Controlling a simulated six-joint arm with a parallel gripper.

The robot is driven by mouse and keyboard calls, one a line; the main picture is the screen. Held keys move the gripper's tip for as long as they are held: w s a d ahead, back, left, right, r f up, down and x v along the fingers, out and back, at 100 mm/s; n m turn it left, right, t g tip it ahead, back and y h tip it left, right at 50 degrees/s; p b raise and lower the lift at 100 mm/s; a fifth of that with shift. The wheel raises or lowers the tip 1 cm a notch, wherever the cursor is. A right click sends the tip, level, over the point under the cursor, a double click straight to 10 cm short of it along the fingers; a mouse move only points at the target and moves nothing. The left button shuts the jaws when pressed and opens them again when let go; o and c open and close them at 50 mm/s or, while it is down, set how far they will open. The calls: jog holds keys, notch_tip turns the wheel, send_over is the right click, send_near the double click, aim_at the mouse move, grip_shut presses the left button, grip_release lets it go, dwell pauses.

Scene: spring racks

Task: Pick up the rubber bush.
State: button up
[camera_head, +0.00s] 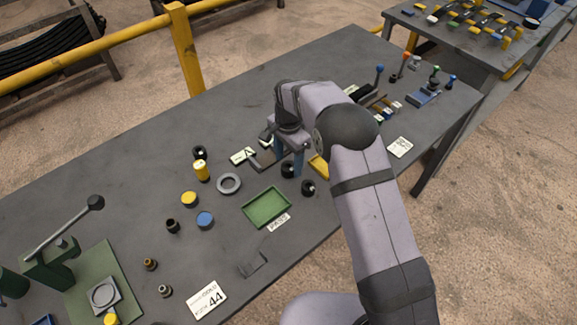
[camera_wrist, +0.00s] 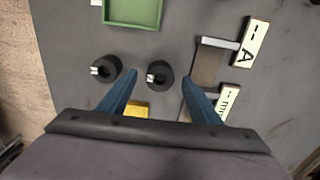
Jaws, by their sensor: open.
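Two short black rings with a dark central hole and a small white tag look like rubber bushes. One black bush (camera_wrist: 160,74) shows between my open fingertips in the wrist view, and in the head view this bush (camera_head: 288,171) is just below the fingers. The second black bush (camera_wrist: 106,68) lies outside the fingers, to the left in the wrist view; it also shows in the head view (camera_head: 308,188). My gripper (camera_wrist: 160,82) is open with blue fingers and holds nothing. In the head view my gripper (camera_head: 289,161) points down at the bench. Exact finger height is unclear.
A green tray (camera_head: 285,205) lies near the bushes. A yellow block (camera_head: 319,167) lies close to my gripper, partly hidden. Label plates with a dark part (camera_wrist: 208,66) lie on the other side. A grey ring (camera_head: 229,184), yellow cylinder (camera_head: 202,172) and another black ring (camera_head: 199,152) stand farther left.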

jog(key=shift+f, duration=0.8)
jog(key=c, duration=1.1)
jog(key=shift+c, duration=0.2)
